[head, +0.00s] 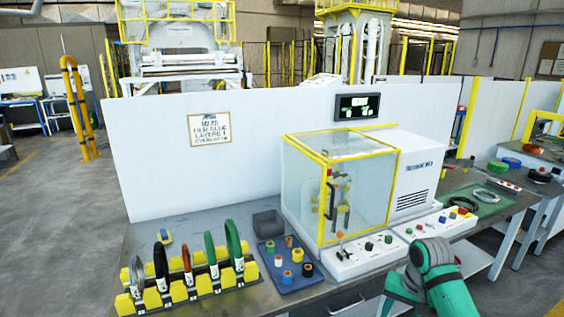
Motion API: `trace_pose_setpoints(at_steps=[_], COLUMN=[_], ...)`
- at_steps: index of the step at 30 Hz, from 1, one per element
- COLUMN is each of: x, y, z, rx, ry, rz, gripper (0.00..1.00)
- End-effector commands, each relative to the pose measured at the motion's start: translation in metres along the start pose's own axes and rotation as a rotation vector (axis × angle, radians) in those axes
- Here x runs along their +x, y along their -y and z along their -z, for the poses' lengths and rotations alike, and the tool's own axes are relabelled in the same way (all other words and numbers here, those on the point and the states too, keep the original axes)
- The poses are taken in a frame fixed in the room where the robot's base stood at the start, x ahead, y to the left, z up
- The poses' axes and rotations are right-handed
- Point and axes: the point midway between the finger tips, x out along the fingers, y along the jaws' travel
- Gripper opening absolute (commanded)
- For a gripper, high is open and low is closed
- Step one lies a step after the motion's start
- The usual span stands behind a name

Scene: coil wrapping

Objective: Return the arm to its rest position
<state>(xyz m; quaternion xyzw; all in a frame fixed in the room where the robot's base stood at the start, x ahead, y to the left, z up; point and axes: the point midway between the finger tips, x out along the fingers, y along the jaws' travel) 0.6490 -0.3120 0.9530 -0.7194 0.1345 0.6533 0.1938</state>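My arm (438,277), green with a grey joint, shows at the lower right, in front of the workbench's front edge. It appears bent, with its upper part near the control panels. My gripper is not in view, so what it holds cannot be seen. The wrapping machine (415,170) stands on the bench with a clear, yellow-framed enclosure (340,185) on its left side. Wrapping parts show inside the enclosure.
A yellow rack (190,290) with several upright coils stands at the bench's front left. A blue tray (290,268) with several small rolls lies beside it. A grey bin (268,224) sits behind. Control panels (345,258) line the machine's front. A white partition (270,135) rises behind.

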Motion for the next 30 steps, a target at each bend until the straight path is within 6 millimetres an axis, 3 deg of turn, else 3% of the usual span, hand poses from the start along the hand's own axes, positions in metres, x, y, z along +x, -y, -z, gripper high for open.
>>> trace_pose_setpoints(at_steps=[8, 14, 21, 30], x=[0.047, 0.088, 0.122, 0.15], y=[0.08, 0.168, 0.256, 0.325], z=[-0.006, -0.023, -0.057, -0.114], rx=[-0.074, -0.125, -0.138, -0.09], ry=[-0.077, -0.175, -0.298, -0.448], rz=[0.161, 0.348, 0.548, 0.726], gripper=[0.45, 0.45, 0.45, 0.45])
